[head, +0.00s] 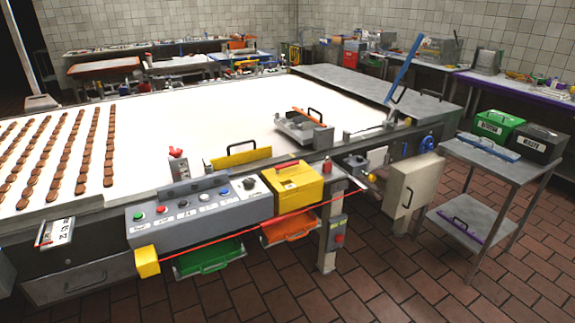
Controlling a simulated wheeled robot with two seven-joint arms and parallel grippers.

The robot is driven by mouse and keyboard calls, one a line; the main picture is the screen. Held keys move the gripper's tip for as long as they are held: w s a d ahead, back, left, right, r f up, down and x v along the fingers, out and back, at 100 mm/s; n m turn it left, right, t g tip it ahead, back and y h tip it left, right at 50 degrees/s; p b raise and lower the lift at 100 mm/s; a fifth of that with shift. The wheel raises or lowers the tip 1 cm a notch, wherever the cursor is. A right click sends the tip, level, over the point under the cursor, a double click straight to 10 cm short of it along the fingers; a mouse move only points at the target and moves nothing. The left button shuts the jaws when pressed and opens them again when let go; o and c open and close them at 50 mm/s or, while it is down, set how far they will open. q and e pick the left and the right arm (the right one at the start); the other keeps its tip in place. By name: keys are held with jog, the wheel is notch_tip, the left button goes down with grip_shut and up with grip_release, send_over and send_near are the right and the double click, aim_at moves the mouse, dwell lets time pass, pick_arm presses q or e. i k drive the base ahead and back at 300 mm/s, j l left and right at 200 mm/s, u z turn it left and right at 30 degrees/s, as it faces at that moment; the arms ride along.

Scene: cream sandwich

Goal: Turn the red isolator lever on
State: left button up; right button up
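A small pale box (179,170) with a red piece (176,152) on top stands at the back left of the grey control panel (200,215). This red piece may be the isolator lever, but it is too small to tell its position. A yellow box (291,188) at the panel's right end has a red strip on its top. A grey switch box (337,226) with a red round part (338,239) hangs on the post below. I cannot tell for sure which red part is the lever. Neither gripper shows in the head view.
A white belt (180,120) carries rows of brown biscuits at left. A red cord (240,229) runs along the front. Green (208,258) and orange (288,228) trays sit below the panel. A grey cart (492,155) stands right, and the tiled floor (420,270) in front is clear.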

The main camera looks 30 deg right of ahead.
aim_at(278, 168)
jog(key=i, duration=0.6)
jog(key=i+z, duration=0.2)
jog(key=z, duration=0.15)
jog(key=i+z, duration=0.15)
jog(key=z, duration=0.2)
jog(key=i+j+z, duration=0.15)
jog(key=z, duration=0.2)
